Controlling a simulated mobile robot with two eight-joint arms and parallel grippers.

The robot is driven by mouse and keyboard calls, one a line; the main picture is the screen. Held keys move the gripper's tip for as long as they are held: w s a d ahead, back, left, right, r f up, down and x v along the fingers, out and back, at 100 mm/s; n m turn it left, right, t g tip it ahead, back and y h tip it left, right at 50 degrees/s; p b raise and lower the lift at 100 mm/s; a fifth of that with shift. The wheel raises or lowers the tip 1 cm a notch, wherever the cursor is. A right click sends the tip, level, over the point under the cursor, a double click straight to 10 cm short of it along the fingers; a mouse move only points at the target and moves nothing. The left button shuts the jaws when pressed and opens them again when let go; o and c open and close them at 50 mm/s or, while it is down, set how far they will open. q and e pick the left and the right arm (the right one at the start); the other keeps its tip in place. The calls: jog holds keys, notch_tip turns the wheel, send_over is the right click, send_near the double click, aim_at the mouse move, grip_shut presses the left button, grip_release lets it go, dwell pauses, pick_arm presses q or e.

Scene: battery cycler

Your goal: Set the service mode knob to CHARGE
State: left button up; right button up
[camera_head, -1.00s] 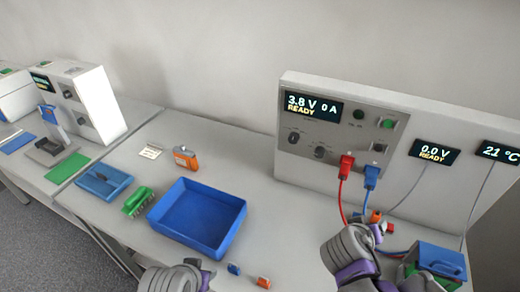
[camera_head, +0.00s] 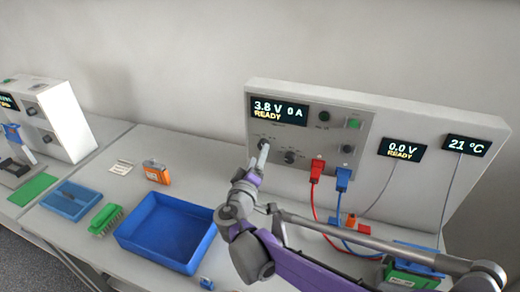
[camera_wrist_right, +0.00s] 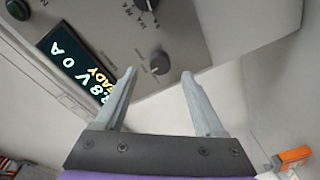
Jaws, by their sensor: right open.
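The cycler's grey front panel (camera_head: 335,125) carries two dark knobs below the 3.8 V display, a left knob (camera_head: 262,142) and a right knob (camera_head: 290,157). Their labels are too small to read. My right gripper (camera_head: 262,156) is at the left knob, its fingers pointing at the panel and partly covering it. In the right wrist view my right gripper (camera_wrist_right: 159,76) is open and empty. The left knob (camera_wrist_right: 159,62) shows just beyond and between the fingertips, apparently untouched. The other knob (camera_wrist_right: 147,4) is at the top edge. My left gripper is not in view.
Red (camera_head: 315,172) and blue (camera_head: 342,178) plugs with cables sit right of the knobs. A blue bin (camera_head: 125,240), an orange battery (camera_head: 157,172) and a green brush-like part (camera_head: 105,219) lie on the bench at left. My right arm crosses the bench front.

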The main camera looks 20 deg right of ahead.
jog(key=shift+x, duration=2.15)
jog(key=shift+s, duration=0.1)
grip_shut()
